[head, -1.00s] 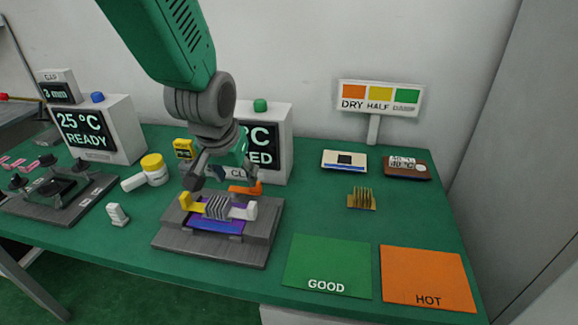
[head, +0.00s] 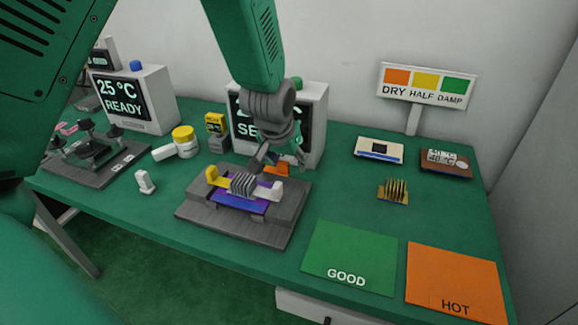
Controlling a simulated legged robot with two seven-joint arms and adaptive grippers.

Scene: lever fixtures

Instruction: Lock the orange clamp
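The orange clamp (head: 277,170) shows as a small orange piece at the back of a grey fixture (head: 240,226). The fixture also has a yellow piece, a grey finned block, a white piece and a purple-blue plate. My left gripper (head: 280,158) is just above and around the clamp, pointing down. Its fingers look spread apart, with nothing seen held between them. They partly hide the clamp, and I cannot tell whether they touch it. My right gripper is not in view.
A display box (head: 316,125) stands close behind the gripper, its screen partly hidden. A second box (head: 150,99) reads 25 °C READY. A yellow-lidded jar (head: 185,142), a finned gold part (head: 393,191), the green GOOD mat (head: 350,258) and the orange HOT mat (head: 455,283) are around.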

